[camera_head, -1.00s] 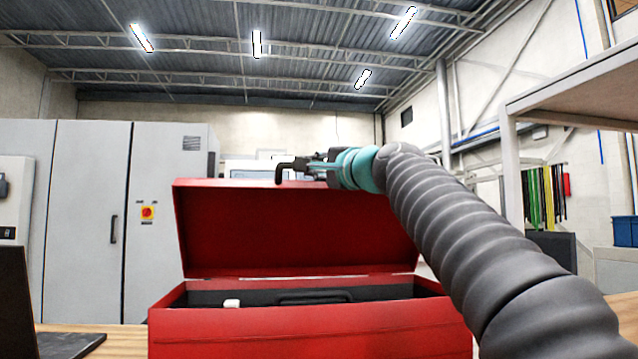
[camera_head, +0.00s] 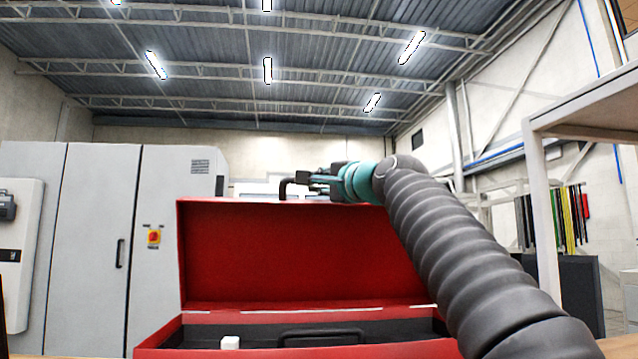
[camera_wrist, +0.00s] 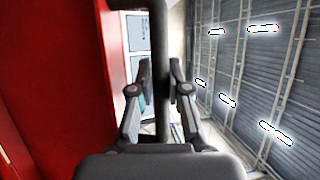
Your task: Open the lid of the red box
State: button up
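The red box (camera_head: 300,347) stands in front of me in the head view, its dark interior visible. Its red lid (camera_head: 300,255) is raised on the rear hinge and stands close to upright, inner face toward me. A black handle (camera_head: 284,190) shows at the lid's top edge. My gripper (camera_head: 318,185) is at that edge, just right of the handle's bend. In the wrist view, my gripper's fingers (camera_wrist: 160,72) close in on both sides of the dark handle bar (camera_wrist: 160,35); the lid (camera_wrist: 55,90) fills the left. Exact finger contact is hard to see.
A small white object (camera_head: 230,342) and a dark inner handle (camera_head: 320,337) are inside the box. Grey cabinets (camera_head: 90,250) stand behind on the left. A shelf frame (camera_head: 545,210) rises at right. The space above the lid is clear.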

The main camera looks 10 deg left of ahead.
jog(key=o, duration=0.4)
jog(key=shift+d, duration=0.2)
jog(key=shift+c, duration=0.2)
jog(key=shift+a, duration=0.15)
jog(key=shift+s, duration=0.2)
jog(key=v, duration=1.1)
jog(key=shift+s+d, duration=0.2)
jog(key=shift+d, duration=0.15)
jog(key=shift+f, duration=0.1)
